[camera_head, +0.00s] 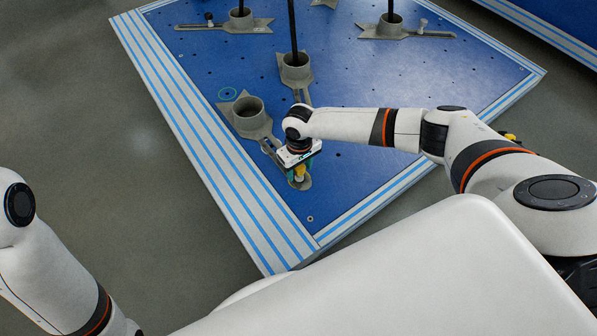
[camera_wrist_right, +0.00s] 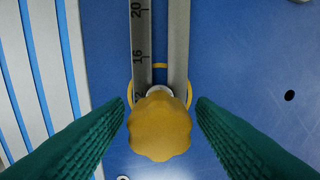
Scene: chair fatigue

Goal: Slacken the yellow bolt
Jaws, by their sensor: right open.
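The yellow bolt (camera_head: 300,172) stands on the end of a grey slotted bracket arm (camera_head: 275,143) near the front corner of the blue platform. In the right wrist view the yellow bolt's lobed head (camera_wrist_right: 160,127) sits between the two green ribbed fingers. My right gripper (camera_head: 301,166) is above the bolt; its open fingers (camera_wrist_right: 160,110) stand on either side of the head with a gap on both sides. The bolt's shaft is mostly hidden under its head. My left arm shows at the lower left, but its gripper is out of view.
The blue platform (camera_head: 350,75) has a striped edge and small holes. Several grey socket brackets stand on it, one empty socket (camera_head: 248,108) beside my right gripper and others holding black poles. In the right wrist view a scale with numbers (camera_wrist_right: 143,45) runs along the bracket arm.

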